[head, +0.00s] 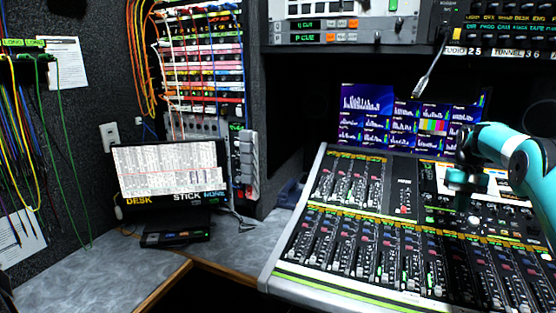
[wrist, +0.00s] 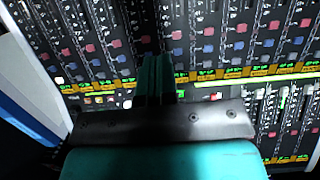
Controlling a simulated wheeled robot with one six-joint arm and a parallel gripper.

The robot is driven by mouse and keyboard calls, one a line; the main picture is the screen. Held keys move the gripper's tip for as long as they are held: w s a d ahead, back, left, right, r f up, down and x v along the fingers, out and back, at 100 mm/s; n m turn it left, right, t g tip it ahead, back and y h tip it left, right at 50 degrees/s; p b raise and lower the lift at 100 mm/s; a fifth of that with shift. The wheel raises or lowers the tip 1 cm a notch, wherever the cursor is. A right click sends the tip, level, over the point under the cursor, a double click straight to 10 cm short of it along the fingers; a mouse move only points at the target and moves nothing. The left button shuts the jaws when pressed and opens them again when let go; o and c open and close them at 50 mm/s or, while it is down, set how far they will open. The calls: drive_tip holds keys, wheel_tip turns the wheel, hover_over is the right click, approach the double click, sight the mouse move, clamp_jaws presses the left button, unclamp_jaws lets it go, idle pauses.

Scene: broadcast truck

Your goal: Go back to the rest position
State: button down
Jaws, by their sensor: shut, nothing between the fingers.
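My gripper (wrist: 155,62) shows in the wrist view as two dark teal fingers pressed together, empty, over the mixing console (wrist: 85,40). In the head view my teal arm comes in from the right edge and hangs over the right part of the console (head: 275,268). The gripper end (head: 474,215) points down there, small and dark against the panel. I cannot tell whether it touches the controls.
A screen with blue meter displays (head: 365,115) stands behind the console. A gooseneck microphone (head: 428,72) hangs above it. A monitor (head: 170,168) and a dark box (head: 177,237) are on the grey desk (head: 75,275) at left. Cables (head: 150,60) hang on the wall.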

drive_tip(key=s+a+r+n+t, duration=0.15)
drive_tip(key=s+a+r, duration=0.25)
drive_tip(key=a, duration=0.5)
drive_tip(key=s+a+r+n, duration=0.3)
drive_tip(key=a+r, duration=0.1)
drive_tip(key=a, duration=0.4)
drive_tip(key=s+a+r+n, duration=0.2)
drive_tip(key=s+a+r, duration=0.2)
drive_tip(key=a, duration=0.5)
drive_tip(key=s+a+n+y, duration=0.1)
drive_tip(key=s+a, duration=0.3)
drive_tip(key=s, duration=0.5)
drive_tip(key=s+a+f+n+y, duration=0.1)
drive_tip(key=s+a, duration=0.3)
drive_tip(key=s, duration=0.5)
drive_tip(key=s+a+f+n+y, duration=0.1)
drive_tip(key=s+a+n, duration=0.2)
drive_tip(key=s, duration=0.6)
drive_tip(key=shift+s+a, duration=0.3)
drive_tip(key=shift+a, duration=0.35)
drive_tip(key=shift+t, duration=0.25)
